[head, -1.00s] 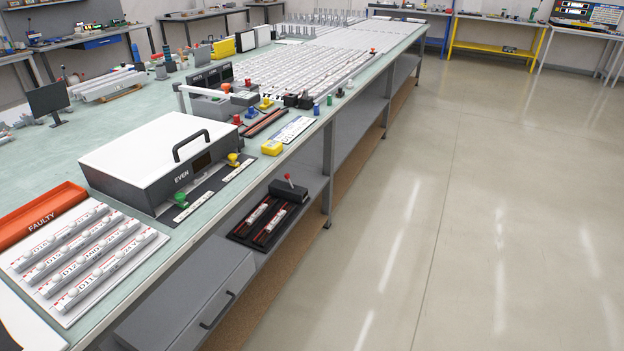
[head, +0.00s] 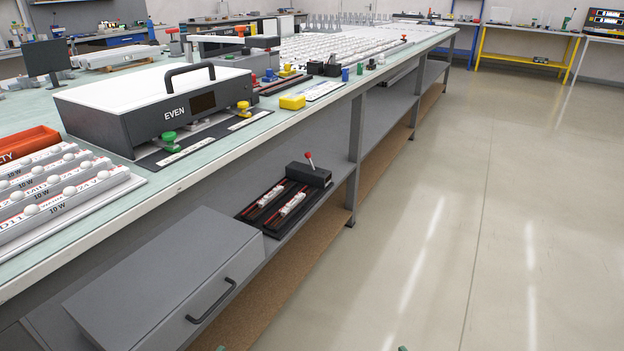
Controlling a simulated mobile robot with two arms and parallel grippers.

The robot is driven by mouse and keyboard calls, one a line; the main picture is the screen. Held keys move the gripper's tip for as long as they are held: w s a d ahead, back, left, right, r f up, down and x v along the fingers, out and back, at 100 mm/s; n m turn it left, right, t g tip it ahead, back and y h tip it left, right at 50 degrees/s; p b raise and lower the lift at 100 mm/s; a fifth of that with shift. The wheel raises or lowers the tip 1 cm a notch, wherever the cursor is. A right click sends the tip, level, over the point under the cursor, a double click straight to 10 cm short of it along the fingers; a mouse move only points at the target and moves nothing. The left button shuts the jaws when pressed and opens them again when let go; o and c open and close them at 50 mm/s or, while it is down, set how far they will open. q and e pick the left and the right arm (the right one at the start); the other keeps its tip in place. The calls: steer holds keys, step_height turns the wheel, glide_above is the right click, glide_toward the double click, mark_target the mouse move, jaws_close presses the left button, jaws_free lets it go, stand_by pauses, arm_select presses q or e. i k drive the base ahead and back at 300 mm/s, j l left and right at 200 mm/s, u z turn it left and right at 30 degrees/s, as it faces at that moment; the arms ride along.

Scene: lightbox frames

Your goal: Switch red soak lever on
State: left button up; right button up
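The red soak lever (head: 309,160) has a red knob on a thin pale stem. It stands on a small black box (head: 308,175) at the back end of a black rack (head: 262,222) on the lower shelf, and leans slightly to the left in the head view. The rack holds two white tubes (head: 291,204) with red stripes. Neither gripper can be made out. Only two tiny greenish tips show at the bottom edge, too little to identify, well below the lever in the picture.
The green-topped bench (head: 180,183) overhangs the shelf. A grey drawer box (head: 165,280) with a dark handle is in front of the rack. A bench leg (head: 356,150) stands just right of the lever. A white-topped EVEN box (head: 160,95) is above. The floor (head: 440,230) at right is clear.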

mark_target(308, 155)
steer(key=i+l+u, duration=0.15)
steer(key=u, duration=0.3)
steer(key=i+l+u, duration=0.15)
steer(key=u, duration=0.3)
steer(key=i+l+u, duration=0.1)
steer(key=l, duration=0.35)
steer(key=i+l+u, duration=0.1)
steer(key=l, duration=0.35)
steer(key=i+l+u, duration=0.1)
steer(key=i+l, duration=0.15)
steer(key=l, duration=0.2)
steer(key=i+l+u, duration=0.1)
steer(key=l, duration=0.35)
steer(key=i+l+u, duration=0.1)
steer(key=l, duration=0.4)
steer(key=i+l, duration=0.1)
steer(key=l, duration=0.35)
steer(key=i+l, duration=0.1)
steer(key=l, duration=0.35)
steer(key=i+l, duration=0.1)
steer(key=l, duration=0.35)
